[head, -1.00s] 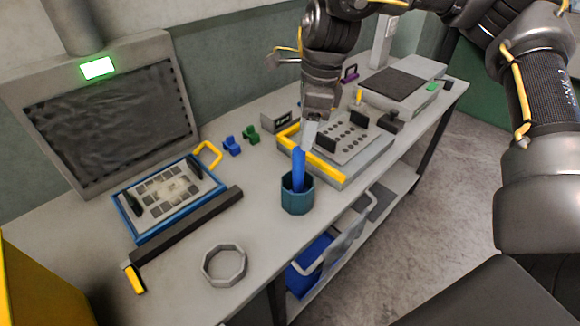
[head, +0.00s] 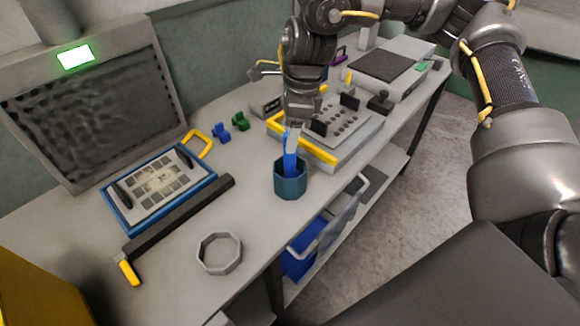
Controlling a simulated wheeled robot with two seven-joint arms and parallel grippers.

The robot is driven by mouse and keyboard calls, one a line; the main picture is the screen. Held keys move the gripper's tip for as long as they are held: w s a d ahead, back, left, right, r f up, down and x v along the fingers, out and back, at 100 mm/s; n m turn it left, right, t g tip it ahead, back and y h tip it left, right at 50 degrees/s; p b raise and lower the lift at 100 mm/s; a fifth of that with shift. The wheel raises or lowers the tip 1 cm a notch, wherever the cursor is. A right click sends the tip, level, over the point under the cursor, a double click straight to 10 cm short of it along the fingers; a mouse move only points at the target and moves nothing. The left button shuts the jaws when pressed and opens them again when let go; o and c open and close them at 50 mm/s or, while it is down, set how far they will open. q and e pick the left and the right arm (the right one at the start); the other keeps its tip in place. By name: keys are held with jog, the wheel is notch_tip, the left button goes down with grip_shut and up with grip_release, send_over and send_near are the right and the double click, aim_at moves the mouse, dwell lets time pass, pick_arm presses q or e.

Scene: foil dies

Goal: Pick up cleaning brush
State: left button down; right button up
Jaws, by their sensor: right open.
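The cleaning brush is most likely the blue-handled thing (head: 288,163) standing upright in a dark teal cup (head: 290,184) on the bench; its lower end is hidden inside the cup. My right gripper (head: 294,136) points down from above at the top of the blue handle. Its pale fingers are open and seem to be beside or around the handle top; I cannot tell whether they touch it. My left gripper is not in view.
Behind the cup sits a grey fixture with a yellow handle (head: 318,146). To the left lie a grey ring (head: 219,253), a dark bar with a yellow grip (head: 175,218) and a blue-framed die (head: 161,186). Small blue (head: 221,132) and green clips (head: 240,121) stand behind. Bench space around the cup is clear.

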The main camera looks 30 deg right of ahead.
jog(key=f, duration=0.4)
jog(key=shift+a+f, duration=0.25)
jog(key=shift+f, duration=0.05)
jog(key=c, duration=1.1)
jog(key=shift+r, duration=0.1)
notch_tip(320, 180, up, 18)
jog(key=shift+f+p, duration=0.1)
jog(key=shift+p, duration=0.35)
jog(key=shift+f, duration=0.1)
